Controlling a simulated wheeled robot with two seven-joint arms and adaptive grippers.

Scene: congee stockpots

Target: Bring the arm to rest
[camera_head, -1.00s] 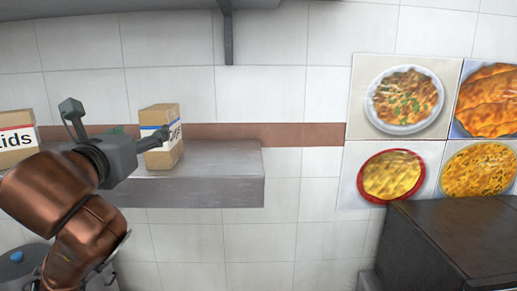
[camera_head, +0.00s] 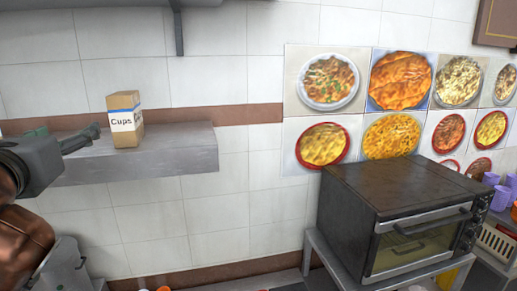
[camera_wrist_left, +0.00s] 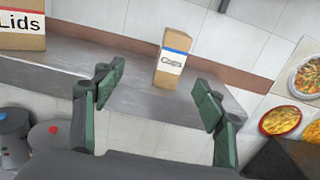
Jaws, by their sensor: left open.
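My left gripper (camera_wrist_left: 157,100) is open and empty in the left wrist view. Its green-padded fingers stand apart, with the Cups box (camera_wrist_left: 172,60) showing beyond the gap between them. In the head view the left arm comes in at the left edge, and only part of the left gripper (camera_head: 75,138) shows there. The Cups box (camera_head: 124,119) stands upright on the grey shelf (camera_head: 185,152), to the right of the gripper and apart from it. My right gripper is not in view.
A Lids box (camera_wrist_left: 22,28) stands on the shelf at the left. Lidded pots (camera_wrist_left: 45,135) are below. A black oven (camera_head: 400,215) stands on a stand at the right, with a basket (camera_head: 497,240) and purple cups beside it. Food pictures (camera_head: 395,95) cover the wall.

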